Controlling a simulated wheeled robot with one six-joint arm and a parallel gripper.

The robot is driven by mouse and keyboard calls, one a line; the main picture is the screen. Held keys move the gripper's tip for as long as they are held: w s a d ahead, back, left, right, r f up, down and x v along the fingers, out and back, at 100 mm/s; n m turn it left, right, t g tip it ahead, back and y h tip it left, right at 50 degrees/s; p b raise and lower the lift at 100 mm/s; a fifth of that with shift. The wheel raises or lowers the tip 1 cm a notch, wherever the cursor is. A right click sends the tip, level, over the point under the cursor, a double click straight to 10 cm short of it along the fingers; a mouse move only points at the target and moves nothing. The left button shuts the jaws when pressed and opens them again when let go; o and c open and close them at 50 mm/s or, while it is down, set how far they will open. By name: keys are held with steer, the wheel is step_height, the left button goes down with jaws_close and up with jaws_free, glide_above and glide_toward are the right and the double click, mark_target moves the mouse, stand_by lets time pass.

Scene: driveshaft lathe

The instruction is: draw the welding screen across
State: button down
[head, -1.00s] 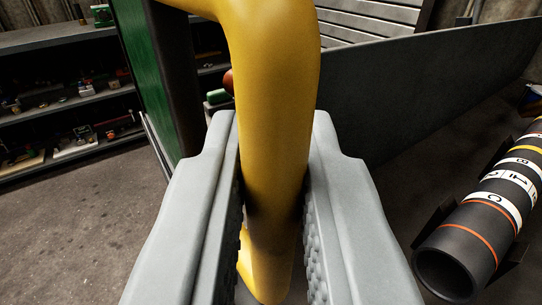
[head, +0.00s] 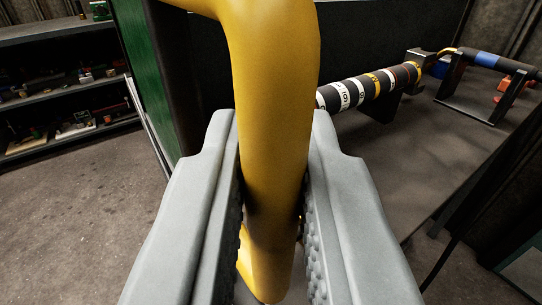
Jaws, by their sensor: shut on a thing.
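My gripper (head: 272,215) is shut on a thick yellow handle (head: 272,110), one grey padded jaw on each side of it. The handle bends away to the upper left and joins a dark upright edge post (head: 178,70). The green welding screen (head: 142,65) shows as a narrow strip left of that post, seen nearly edge-on. Most of the screen is out of view or hidden behind the handle and post.
Shelves (head: 55,85) with small parts stand at the left beyond open floor (head: 80,215). At the right, a dark shaft with coloured bands (head: 365,90) lies on supports above a grey surface (head: 400,160). A black stand (head: 485,90) and a dark cable are farther right.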

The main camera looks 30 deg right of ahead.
steer(key=shift+s+d, duration=0.1)
steer(key=shift+s, duration=2.6)
steer(key=c, duration=1.5)
jaws_free()
steer(key=v, duration=1.7)
steer(key=shift+s, duration=0.2)
steer(key=s+a+r+n+t+y, duration=0.1)
steer(key=s+a+r+n+y, duration=0.2)
steer(key=s+a, duration=0.6)
steer(key=s+a+r+n+t+y, duration=0.1)
steer(key=s+a+r+n+y, duration=0.2)
steer(key=s+a+y, duration=0.3)
steer(key=s+a, duration=0.3)
steer(key=a, duration=0.3)
steer(key=shift+s+a+r+y, duration=0.25)
steer(key=shift+s+y, duration=0.05)
steer(key=shift+s, duration=0.1)
